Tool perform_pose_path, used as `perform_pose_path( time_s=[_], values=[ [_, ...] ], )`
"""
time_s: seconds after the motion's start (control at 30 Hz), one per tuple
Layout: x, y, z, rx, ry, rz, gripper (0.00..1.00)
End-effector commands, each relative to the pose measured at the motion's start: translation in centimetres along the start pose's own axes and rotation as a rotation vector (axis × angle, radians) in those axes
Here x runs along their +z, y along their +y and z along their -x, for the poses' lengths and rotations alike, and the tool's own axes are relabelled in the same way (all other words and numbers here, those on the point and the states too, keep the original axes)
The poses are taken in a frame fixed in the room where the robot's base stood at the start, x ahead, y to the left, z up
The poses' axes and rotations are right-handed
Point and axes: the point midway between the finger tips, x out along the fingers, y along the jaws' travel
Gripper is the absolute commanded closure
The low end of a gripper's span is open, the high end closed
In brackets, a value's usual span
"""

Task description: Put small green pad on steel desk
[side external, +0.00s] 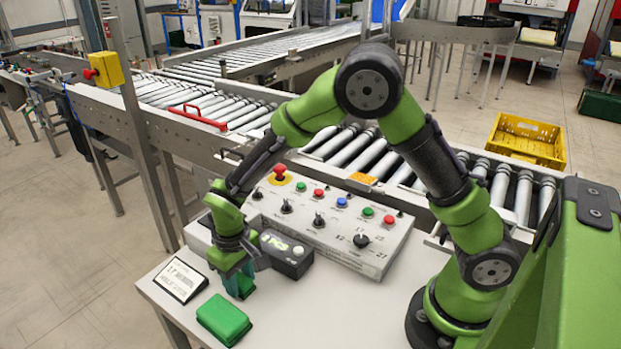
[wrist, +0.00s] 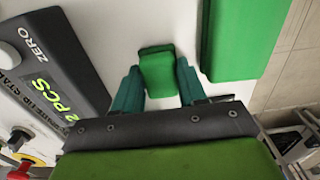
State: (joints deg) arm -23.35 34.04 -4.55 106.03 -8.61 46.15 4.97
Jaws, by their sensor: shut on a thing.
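The small green pad (wrist: 158,68) is between my gripper's two teal fingers in the wrist view, and the gripper (wrist: 158,88) is shut on it. In the side external view my gripper (side external: 240,285) points down low over the pale steel desk (side external: 300,322). The fingers mostly hide the small pad there. I cannot tell whether the pad touches the desk. A larger green pad (side external: 223,320) lies on the desk just in front of the gripper. It also shows at the upper right of the wrist view (wrist: 237,40), apart from the small pad.
A black counting scale (side external: 286,255) reading "PCS" stands close behind my gripper. A label card (side external: 180,280) lies to its left. A control panel (side external: 325,225) with buttons and knobs stands behind. Roller conveyors (side external: 240,110) lie beyond. The desk right of the larger pad is clear.

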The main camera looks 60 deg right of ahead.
Motion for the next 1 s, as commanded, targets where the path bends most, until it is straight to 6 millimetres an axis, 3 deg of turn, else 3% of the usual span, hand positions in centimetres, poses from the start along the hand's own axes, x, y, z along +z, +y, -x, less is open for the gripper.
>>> perform_pose_path(
  time_s=[0.07, 0.1, 0.27, 0.67, 1.0],
  values=[
    [0.0, 0.0, -0.2, 0.0, -0.001, 0.0, 0.83],
    [0.0, 0.0, -0.3, 0.0, -0.001, -0.001, 0.57],
    [0.0, 0.0, -0.2, 0.0, -0.001, 0.0, 0.33],
    [-0.1, 0.0, 0.7, -0.001, 0.003, 0.001, 0.33],
    [-0.1, -0.1, 7.6, -0.002, 0.006, 0.0, 0.33]
  ],
)
